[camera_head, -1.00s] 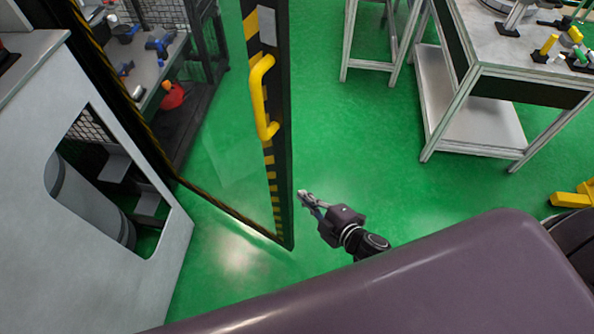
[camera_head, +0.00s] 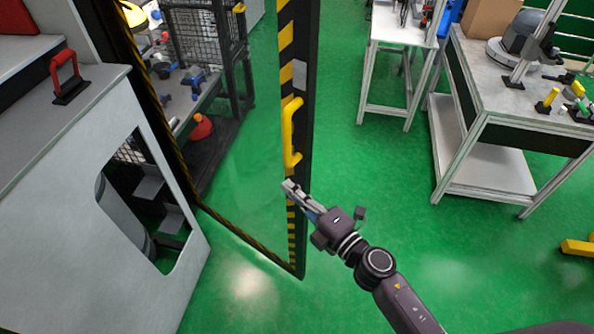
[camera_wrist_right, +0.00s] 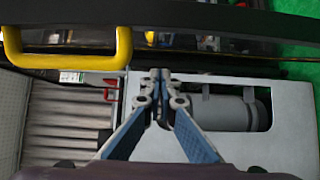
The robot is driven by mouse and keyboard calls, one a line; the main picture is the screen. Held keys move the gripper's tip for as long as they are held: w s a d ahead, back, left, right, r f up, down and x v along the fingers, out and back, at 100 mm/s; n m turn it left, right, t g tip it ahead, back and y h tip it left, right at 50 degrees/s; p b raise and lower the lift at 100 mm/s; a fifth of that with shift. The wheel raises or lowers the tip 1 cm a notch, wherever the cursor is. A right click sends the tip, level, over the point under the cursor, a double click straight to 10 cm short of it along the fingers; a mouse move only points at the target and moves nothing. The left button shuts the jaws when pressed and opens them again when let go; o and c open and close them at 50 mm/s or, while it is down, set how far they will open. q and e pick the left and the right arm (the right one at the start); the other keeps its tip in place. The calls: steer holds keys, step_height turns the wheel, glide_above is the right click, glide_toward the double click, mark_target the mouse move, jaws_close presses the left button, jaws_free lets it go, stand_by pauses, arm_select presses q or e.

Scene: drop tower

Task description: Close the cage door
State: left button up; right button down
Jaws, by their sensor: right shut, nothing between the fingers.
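The cage door (camera_head: 297,215) is a transparent panel with a dark frame edge striped yellow and black. It stands swung out from the cage, open. Its yellow handle (camera_head: 288,135) is on the door edge; it also shows at the upper left in the right wrist view (camera_wrist_right: 124,50). My right gripper (camera_head: 288,186) is shut and empty, a little below the handle in the head view and seemingly apart from it. In the right wrist view its fingertips (camera_wrist_right: 160,75) meet, to the right of the handle and below the dark door frame. My left gripper is not in view.
A grey machine housing with a cut-out (camera_head: 60,200) and a red handle (camera_head: 65,66) stands at left. A workbench (camera_head: 490,120) with tools and a smaller table (camera_head: 395,35) stand at right. A yellow floor piece (camera_head: 578,247) lies at far right. Green floor is clear around the door.

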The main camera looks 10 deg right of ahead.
mark_target(297, 175)
steer(key=shift+w+d, duration=0.3)
steer(key=shift+w, duration=0.45)
steer(key=shift+w+d, duration=0.25)
steer(key=shift+w, duration=0.55)
steer(key=shift+w+d, duration=0.3)
steer(key=shift+w, duration=0.45)
steer(key=shift+f, duration=0.1)
